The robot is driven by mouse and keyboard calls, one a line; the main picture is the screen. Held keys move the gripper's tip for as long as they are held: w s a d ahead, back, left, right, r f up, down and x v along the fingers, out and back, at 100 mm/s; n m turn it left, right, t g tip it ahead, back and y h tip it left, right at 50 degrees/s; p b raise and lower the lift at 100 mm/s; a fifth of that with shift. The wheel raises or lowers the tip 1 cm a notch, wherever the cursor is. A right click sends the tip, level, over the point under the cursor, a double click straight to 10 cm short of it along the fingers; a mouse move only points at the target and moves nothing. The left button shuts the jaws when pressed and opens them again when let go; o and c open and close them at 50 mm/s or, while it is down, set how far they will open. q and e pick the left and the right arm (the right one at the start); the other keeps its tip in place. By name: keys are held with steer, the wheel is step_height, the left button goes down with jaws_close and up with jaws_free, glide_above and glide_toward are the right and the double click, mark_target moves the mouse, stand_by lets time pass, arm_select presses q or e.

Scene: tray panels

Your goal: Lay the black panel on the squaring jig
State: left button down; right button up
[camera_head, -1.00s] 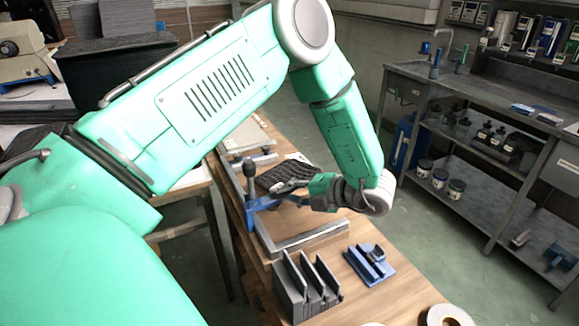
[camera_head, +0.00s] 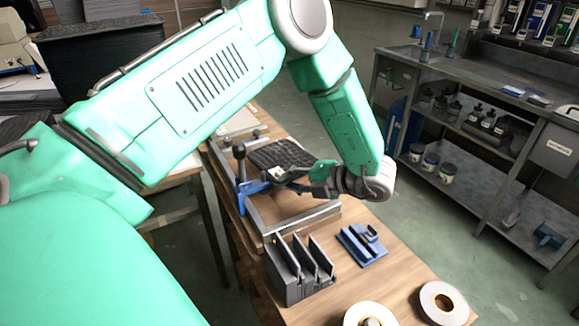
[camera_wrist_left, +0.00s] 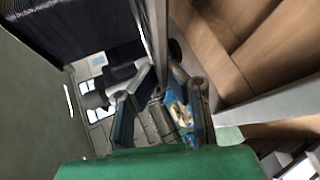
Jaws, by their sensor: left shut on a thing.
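The black panel (camera_head: 284,153) is a dark ribbed sheet over the far part of the squaring jig. My left gripper (camera_head: 281,175) is shut on its near edge. In the left wrist view, the panel (camera_wrist_left: 75,25) fills the upper left, beyond the gripper fingers (camera_wrist_left: 160,80). The squaring jig (camera_head: 302,219) is a grey metal angle frame with a blue clamp at its left side, on the wooden bench. I cannot tell whether the panel touches the jig. The gripper and forearm hide part of the jig. My right gripper is out of view.
A dark slotted rack (camera_head: 292,282) with upright plates stands in front of the jig. A blue fixture (camera_head: 362,246) lies to its right. A roll of tape (camera_head: 442,303) is near the bench's front. A metal sink bench (camera_head: 480,130) stands across the aisle.

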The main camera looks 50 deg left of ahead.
arm_select(q)
steer(key=shift+s+d+f+b, duration=0.15)
steer(key=shift+f+b, duration=0.15)
steer(key=shift+f, duration=0.3)
steer(key=shift+w+d+f+b, duration=0.1)
steer(key=shift+d+f+b, duration=0.15)
steer(key=shift+f, duration=0.3)
steer(key=shift+s+d+f+b, duration=0.1)
steer(key=shift+f+b, duration=0.2)
steer(key=shift+f, duration=0.3)
steer(key=shift+a+f+b, duration=0.1)
steer(key=shift+f+b, duration=0.25)
steer(key=shift+f, duration=0.3)
stand_by(0.8)
steer(key=c, duration=1.4)
jaws_free()
steer(key=shift+o, duration=0.9)
steer(key=shift+a+f, duration=0.1)
steer(key=shift+a, duration=0.25)
steer(key=shift+d, duration=0.25)
